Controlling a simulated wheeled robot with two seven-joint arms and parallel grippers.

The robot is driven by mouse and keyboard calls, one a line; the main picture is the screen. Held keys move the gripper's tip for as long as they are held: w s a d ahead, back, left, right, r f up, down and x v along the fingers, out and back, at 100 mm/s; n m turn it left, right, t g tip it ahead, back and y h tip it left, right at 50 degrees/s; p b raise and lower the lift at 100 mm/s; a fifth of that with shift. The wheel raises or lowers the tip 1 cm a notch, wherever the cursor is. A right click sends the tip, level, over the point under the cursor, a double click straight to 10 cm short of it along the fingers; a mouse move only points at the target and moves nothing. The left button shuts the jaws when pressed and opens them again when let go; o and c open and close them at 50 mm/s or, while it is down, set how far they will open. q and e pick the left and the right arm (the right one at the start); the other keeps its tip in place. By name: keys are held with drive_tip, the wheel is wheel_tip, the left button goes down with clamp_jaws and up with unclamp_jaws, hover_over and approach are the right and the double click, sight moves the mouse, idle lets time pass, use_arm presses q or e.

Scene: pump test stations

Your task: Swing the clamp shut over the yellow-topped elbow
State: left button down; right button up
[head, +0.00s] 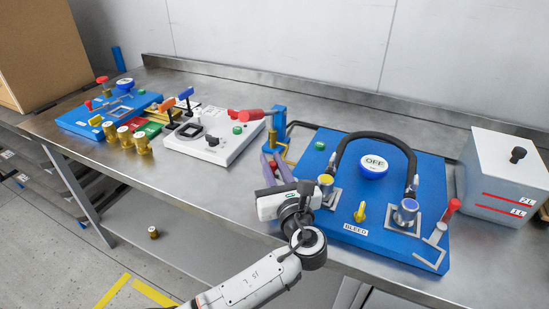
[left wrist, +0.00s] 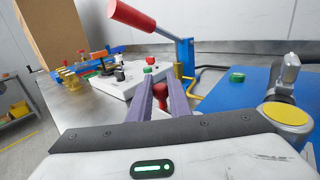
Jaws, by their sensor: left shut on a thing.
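The yellow-topped elbow (head: 326,181) stands at the left of the blue board (head: 335,228), at one end of a black hose (head: 377,135). In the left wrist view its yellow top (left wrist: 287,114) is at the right, beside my gripper. My left gripper (head: 273,166) is just left of this elbow. In the left wrist view its purple fingers (left wrist: 160,92) are shut on a red grip (left wrist: 161,90), which looks like the clamp's handle. The rest of that clamp is mostly hidden, so its angle cannot be told. My right gripper is not in view.
A blue post with a red lever (head: 250,115) rises just behind my gripper. A blue-topped elbow (head: 407,208) has an open-looking red-handled clamp (head: 452,207) beside it. A grey box (head: 503,175) stands at right, a white station (head: 213,133) at left.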

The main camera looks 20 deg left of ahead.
use_arm(q)
drive_tip(key=shift+s+n+g+y, duration=0.2)
drive_tip(key=shift+n+g+y, duration=0.2)
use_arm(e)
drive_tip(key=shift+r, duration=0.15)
use_arm(q)
drive_tip(key=c, duration=1.6)
unclamp_jaws()
drive_tip(key=shift+c, duration=0.2)
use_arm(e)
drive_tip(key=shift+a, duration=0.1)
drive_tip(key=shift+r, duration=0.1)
